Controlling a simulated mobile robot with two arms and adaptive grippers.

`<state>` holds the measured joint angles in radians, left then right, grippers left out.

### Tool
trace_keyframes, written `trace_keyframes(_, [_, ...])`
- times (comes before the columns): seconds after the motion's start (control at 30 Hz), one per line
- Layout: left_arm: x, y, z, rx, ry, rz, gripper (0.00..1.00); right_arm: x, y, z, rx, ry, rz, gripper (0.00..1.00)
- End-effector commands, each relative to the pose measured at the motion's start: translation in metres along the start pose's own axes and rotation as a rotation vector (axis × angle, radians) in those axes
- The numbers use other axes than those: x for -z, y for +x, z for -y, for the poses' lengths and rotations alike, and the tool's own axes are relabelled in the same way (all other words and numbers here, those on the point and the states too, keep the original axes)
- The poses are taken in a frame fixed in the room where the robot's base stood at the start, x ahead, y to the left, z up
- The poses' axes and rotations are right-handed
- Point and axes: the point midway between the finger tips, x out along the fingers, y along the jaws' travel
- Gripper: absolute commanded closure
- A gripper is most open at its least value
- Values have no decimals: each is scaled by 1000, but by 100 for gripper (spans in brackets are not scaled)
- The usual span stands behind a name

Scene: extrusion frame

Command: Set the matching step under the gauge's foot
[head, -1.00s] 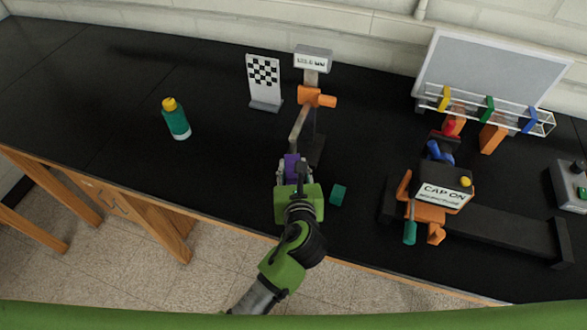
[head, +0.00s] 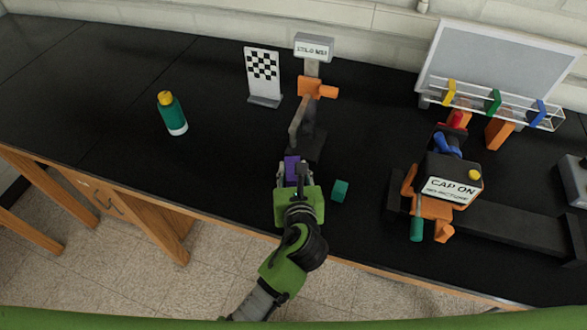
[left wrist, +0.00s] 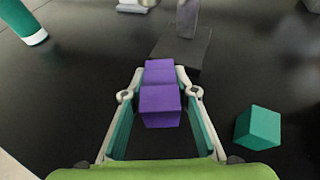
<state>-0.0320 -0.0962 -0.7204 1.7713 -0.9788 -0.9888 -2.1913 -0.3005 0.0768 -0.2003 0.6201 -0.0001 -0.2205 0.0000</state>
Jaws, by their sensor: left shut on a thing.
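A purple stepped block (head: 292,170) is between the fingers of my left gripper (head: 294,178). The left wrist view shows the purple block (left wrist: 160,98) clamped by both fingers, with several steps of it reaching forward. The gauge (head: 312,72) stands beyond the gripper, with a grey display on top, an orange clamp and a dark base. In the left wrist view the gauge's base (left wrist: 182,47) lies just past the block's far end. The gauge's foot is hard to make out. A teal block (head: 340,190) lies on the bench right of the gripper. My right gripper is out of view.
A checkered card (head: 263,76) stands left of the gauge. A teal bottle with a yellow cap (head: 172,114) is farther left. An orange device with a "CAP ON" sign (head: 448,190) and a clear rack (head: 500,105) are at right. The black bench (head: 105,135) is bare at left.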

Motion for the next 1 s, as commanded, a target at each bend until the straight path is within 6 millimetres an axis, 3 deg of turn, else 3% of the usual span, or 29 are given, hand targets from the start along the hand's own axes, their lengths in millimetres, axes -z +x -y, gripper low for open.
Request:
trace_keyframes(0.43, [8,4,0,0,1,2,96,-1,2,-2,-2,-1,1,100])
trace_keyframes(0.47, [8,4,0,0,0,2,68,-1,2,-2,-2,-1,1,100])
trace_keyframes(0.5, [8,4,0,0,0,2,57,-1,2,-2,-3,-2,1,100])
trace_keyframes(0.53, [8,4,0,0,0,2,53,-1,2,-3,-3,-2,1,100])
trace_keyframes(0.87, [8,3,0,0,1,0,53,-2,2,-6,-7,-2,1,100])
trace_keyframes(1.0, [9,-8,1,2,2,1,53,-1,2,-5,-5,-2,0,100])
